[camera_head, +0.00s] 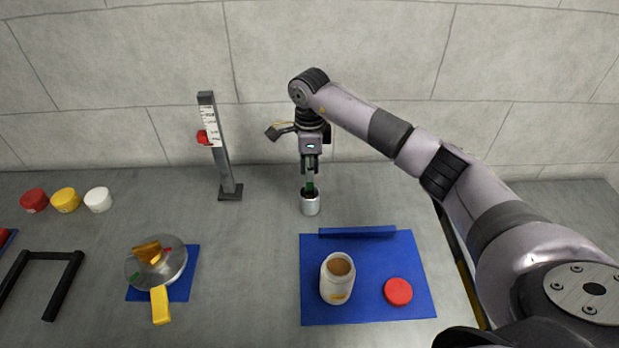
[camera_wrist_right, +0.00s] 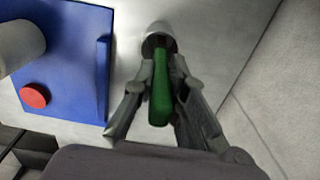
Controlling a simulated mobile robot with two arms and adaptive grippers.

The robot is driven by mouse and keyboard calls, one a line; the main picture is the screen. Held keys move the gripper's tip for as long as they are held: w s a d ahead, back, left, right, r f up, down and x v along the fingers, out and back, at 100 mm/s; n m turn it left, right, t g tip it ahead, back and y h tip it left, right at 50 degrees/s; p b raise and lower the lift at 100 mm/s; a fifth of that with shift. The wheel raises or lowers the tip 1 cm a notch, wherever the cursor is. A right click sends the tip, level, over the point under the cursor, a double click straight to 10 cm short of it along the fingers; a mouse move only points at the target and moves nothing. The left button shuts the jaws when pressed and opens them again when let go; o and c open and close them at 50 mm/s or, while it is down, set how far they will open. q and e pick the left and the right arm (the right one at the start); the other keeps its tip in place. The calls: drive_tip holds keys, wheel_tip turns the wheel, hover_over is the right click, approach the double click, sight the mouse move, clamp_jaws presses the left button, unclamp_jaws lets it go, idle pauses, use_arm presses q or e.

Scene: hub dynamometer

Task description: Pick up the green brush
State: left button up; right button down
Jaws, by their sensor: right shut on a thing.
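The green brush (camera_wrist_right: 160,95) stands with its lower end in a small silver cup (camera_head: 310,205). In the head view only a little of its green handle (camera_head: 310,187) shows between the fingers and the cup. My right gripper (camera_head: 310,172) points straight down above the cup. It is shut on the brush's handle, with a finger on each side in the right wrist view (camera_wrist_right: 158,100). The brush's lower end is hidden inside the cup. My left gripper is not in view.
A blue mat (camera_head: 365,310) in front holds an open jar (camera_head: 337,280) and a red lid (camera_head: 398,291). A gauge post (camera_head: 222,150) stands left of the cup. Left are a round metal device (camera_head: 157,264), three coloured caps (camera_head: 66,200) and a black frame (camera_head: 62,285). A wall stands behind.

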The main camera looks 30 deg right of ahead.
wheel_tip(320, 180, up, 17)
drive_tip(key=b, duration=0.2)
drive_tip(key=shift+f, duration=0.1)
idle(0.6)
